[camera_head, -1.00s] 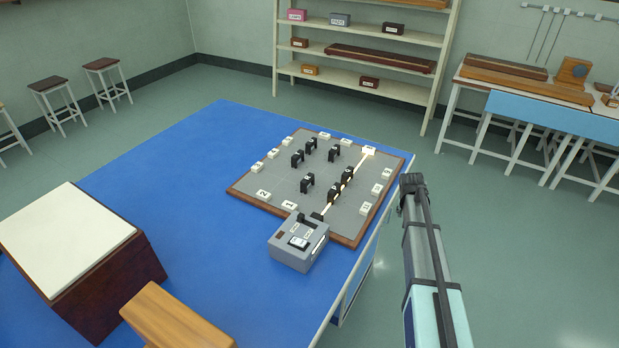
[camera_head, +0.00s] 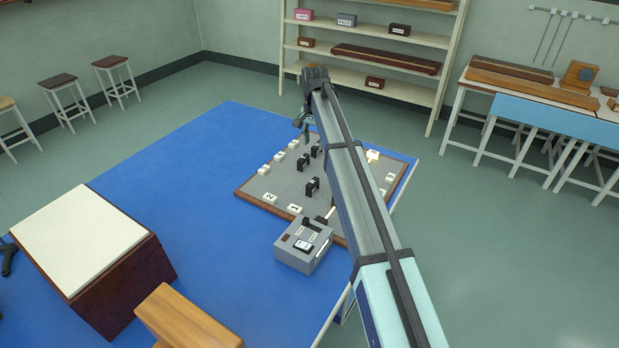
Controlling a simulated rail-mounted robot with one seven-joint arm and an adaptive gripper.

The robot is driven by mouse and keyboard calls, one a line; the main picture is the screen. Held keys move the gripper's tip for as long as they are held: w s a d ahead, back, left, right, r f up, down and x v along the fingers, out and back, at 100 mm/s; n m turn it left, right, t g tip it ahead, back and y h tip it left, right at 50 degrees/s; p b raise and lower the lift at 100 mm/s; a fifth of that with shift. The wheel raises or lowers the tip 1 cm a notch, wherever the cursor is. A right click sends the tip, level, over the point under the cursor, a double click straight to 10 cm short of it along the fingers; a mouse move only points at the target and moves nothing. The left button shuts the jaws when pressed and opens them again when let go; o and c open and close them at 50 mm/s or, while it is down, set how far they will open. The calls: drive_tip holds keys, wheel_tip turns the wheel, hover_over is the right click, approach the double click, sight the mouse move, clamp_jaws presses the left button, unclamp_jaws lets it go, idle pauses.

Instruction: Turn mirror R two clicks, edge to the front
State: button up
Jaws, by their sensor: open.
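Several small black mirrors stand on a grey board with a wooden rim (camera_head: 252,202). Three show clearly: a near one (camera_head: 313,187), a middle one (camera_head: 301,162) and a far one (camera_head: 316,150). Their letters are too small to read, so I cannot tell which is mirror R. My arm hides the right part of the board and any mirrors there. My gripper (camera_head: 302,122) is open, small and partly hidden by my arm, over the far side of the board. I see nothing held in it.
A grey lamp box (camera_head: 303,245) sits at the board's near edge, with a short bright beam beside it. White number tiles line the board. A sloped desk (camera_head: 85,240) and a wooden block (camera_head: 185,318) stand on the blue table (camera_head: 215,150).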

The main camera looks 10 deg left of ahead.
sight(313, 182)
drive_tip(key=f+p, duration=0.2)
drive_tip(key=f, duration=0.6)
drive_tip(key=f+p, duration=0.3)
drive_tip(key=f, duration=0.6)
drive_tip(key=shift+s+a+f+p, duration=0.1)
drive_tip(key=shift+a+f+p, duration=0.1)
drive_tip(key=shift+p, duration=0.1)
clamp_jaws()
